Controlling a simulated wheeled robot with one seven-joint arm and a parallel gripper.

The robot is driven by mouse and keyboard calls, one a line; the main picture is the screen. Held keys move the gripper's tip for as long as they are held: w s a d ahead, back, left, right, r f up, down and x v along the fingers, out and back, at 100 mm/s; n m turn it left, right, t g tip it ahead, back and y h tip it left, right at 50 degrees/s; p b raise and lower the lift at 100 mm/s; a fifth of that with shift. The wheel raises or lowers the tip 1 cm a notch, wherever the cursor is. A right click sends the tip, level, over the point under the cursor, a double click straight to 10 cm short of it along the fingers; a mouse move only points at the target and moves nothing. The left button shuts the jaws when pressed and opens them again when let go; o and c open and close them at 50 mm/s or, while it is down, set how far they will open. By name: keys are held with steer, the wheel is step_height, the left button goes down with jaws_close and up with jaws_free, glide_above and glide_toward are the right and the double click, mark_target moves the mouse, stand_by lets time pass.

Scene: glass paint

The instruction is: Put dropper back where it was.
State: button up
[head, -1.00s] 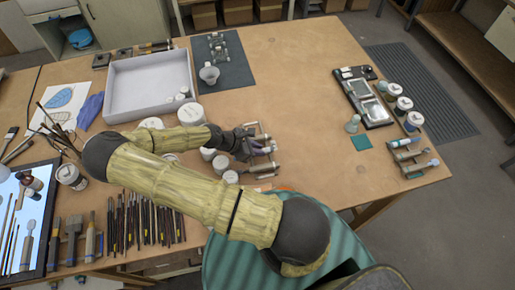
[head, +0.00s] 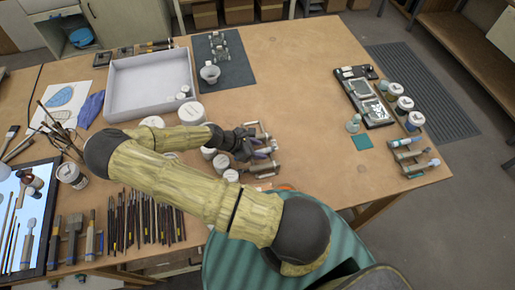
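My gripper (head: 252,144) is low over a small rack (head: 264,169) near the table's middle front edge, touching or just above it. A small purplish piece (head: 262,154) shows at the fingertips; it may be part of a dropper, but it is too small to tell. Whether the fingers are shut on it cannot be made out. A second small rack (head: 408,157) stands at the table's right edge with light blue-tipped pieces on it.
White-lidded jars (head: 221,163) stand close to my gripper's left. A grey tray (head: 112,112) and a dark mat with a white cup (head: 210,73) lie farther back. Brushes (head: 140,218) line the front left.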

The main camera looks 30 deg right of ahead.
steer(key=shift+w+a+r, duration=0.1)
steer(key=shift+a+r, duration=0.15)
steer(key=shift+a, duration=0.05)
steer(key=b+v, duration=0.4)
steer(key=v, duration=1.2)
steer(key=shift+a+r, duration=0.15)
steer(key=shift+r, duration=0.1)
steer(key=shift+f+b, duration=0.1)
steer(key=shift+b, duration=0.2)
steer(key=s+d+f+m+y+b, duration=0.1)
steer(key=s+f+m+y+b, duration=0.1)
steer(key=s+m+y, duration=0.45)
step_height(320, 180, up, 8)
steer(key=s+m+t+y+b, duration=0.1)
steer(key=m+t, duration=0.3)
steer(key=m, duration=0.5)
steer(key=shift+s+a+t+y, duration=0.3)
steer(key=shift+s+a+y, duration=0.1)
steer(key=shift+s+y, duration=0.25)
